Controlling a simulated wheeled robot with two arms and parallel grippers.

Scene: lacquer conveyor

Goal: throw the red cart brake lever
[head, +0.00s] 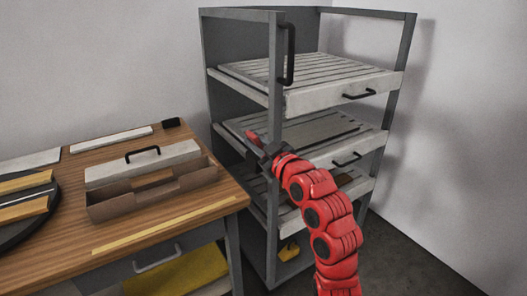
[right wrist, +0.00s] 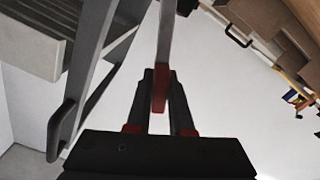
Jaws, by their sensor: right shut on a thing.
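The grey cart (head: 273,125) stands right of the wooden table. My right gripper (head: 263,152) is at the cart's near front post, around the height of its middle tray. The gripper also shows in the right wrist view (right wrist: 159,100), shut on the red end of the brake lever (right wrist: 160,88). The lever's grey bar runs up from between the fingers in that view. In the head view a small red piece (head: 252,137), likely the lever's end, shows just beyond the fingers; the rest is hidden. My left gripper is in neither view.
The cart holds slatted trays (head: 345,95) with black pulls, and a black upright handle (head: 290,53) is on its post. The wooden table (head: 155,228) on the left bears a brown open box (head: 150,197) and a dark round stand (head: 30,225). Floor shows right of the cart.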

